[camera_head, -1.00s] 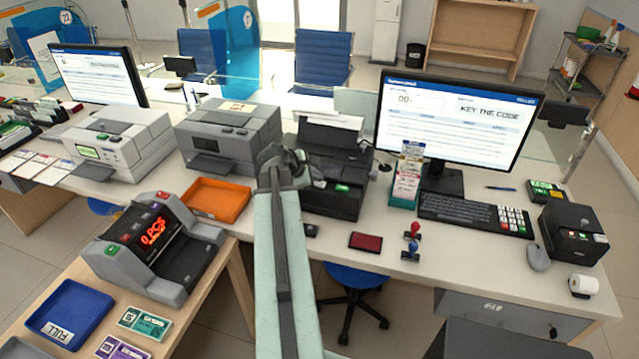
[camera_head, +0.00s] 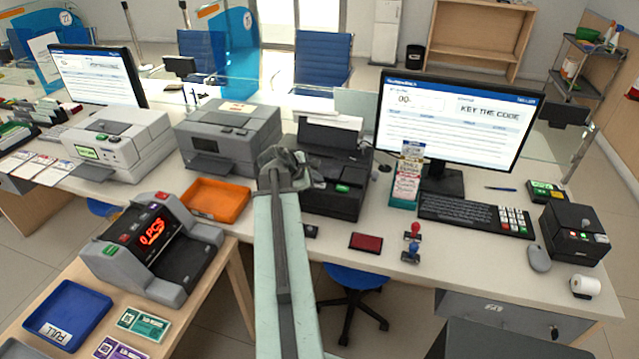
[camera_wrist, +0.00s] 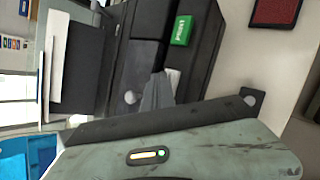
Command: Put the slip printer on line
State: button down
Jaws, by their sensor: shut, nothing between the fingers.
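A black printer (camera_head: 328,200), which looks like the slip printer, stands mid-counter with white paper (camera_head: 335,122) at its back. A green button (camera_head: 343,188) is on its front right. In the wrist view the printer (camera_wrist: 112,85) fills the upper middle, and the green button (camera_wrist: 181,30) carries a small label. My gripper (camera_head: 302,168) is shut and empty over the left front part of the printer and hides some of it. Its grey fingers (camera_wrist: 160,95) show against the printer in the wrist view, to the lower left of the button. I cannot tell whether they touch it.
A monitor (camera_head: 455,122) reading "KEY THE CODE" stands right of the printer, with a card holder (camera_head: 407,178) before it. A grey printer (camera_head: 230,140) and an orange tray (camera_head: 215,199) are at left.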

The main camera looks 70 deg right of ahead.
aim_at(317, 186)
jog(key=shift+r+p, duration=0.8)
jog(key=shift+r, duration=0.05)
notch_tip(317, 186, up, 5)
jog(key=p, duration=0.5)
dwell(0.4)
